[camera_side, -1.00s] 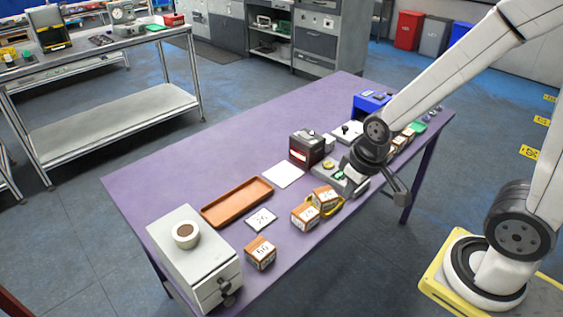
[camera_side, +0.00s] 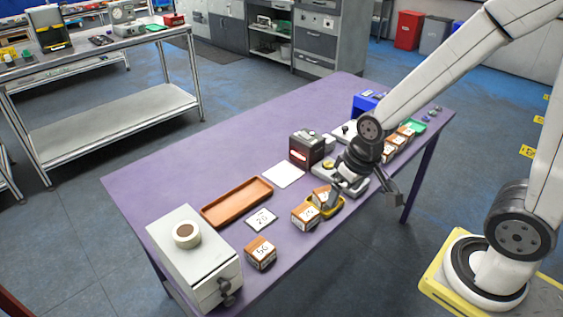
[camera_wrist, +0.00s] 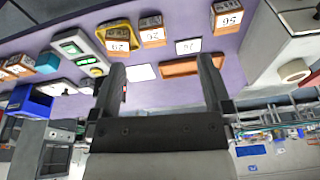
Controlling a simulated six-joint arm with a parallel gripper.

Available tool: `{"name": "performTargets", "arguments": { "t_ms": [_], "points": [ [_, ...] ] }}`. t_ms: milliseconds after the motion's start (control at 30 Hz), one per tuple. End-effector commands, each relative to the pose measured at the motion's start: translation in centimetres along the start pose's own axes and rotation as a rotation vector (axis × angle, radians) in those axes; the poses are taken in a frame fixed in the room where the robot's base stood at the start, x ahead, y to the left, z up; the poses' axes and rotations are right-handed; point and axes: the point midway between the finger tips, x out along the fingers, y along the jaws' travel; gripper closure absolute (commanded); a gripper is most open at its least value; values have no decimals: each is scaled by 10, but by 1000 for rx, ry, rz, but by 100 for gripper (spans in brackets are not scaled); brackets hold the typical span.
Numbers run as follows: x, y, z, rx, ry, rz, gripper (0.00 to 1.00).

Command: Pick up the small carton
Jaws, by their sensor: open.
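Several small brown cartons with white numbered labels are on the purple table. One carton (camera_side: 260,253) stands alone near the front edge; it shows at the top right of the wrist view (camera_wrist: 228,17). A second carton (camera_side: 305,215) stands beside a yellow tray (camera_side: 335,210), and a third carton (camera_side: 322,197) sits in that tray. These two show at the top of the wrist view (camera_wrist: 152,32) (camera_wrist: 117,38). I cannot tell which carton is meant. My gripper (camera_side: 390,192) is open and empty, right of the tray; its spread fingers show in the wrist view (camera_wrist: 161,62).
A brown tray (camera_side: 237,203), a white sheet (camera_side: 283,175) and a numbered card (camera_side: 261,219) lie on the table. A dark scanner-like box (camera_side: 306,148) with a red light stands behind. A grey box (camera_side: 195,255) with a tape roll stands front left. More cartons (camera_side: 404,131) are far right.

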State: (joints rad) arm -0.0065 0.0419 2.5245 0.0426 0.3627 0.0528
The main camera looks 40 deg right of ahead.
Motion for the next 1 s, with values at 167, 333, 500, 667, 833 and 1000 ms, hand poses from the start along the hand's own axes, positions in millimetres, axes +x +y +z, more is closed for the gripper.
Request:
{"name": "performTargets", "arguments": {
  "t_ms": [167,333,500,667,833,1000],
  "points": [
    [15,-13,-16,190,-50,-31,0],
    [36,-31,-34,446,-121,-64,0],
    [61,-52,-51,714,-201,-90,0],
    [87,-73,-65,960,-284,-104,0],
    [115,-95,-76,1207,-375,-108,0],
    [135,-110,-84,1378,-440,-106,0]
  ]
}}
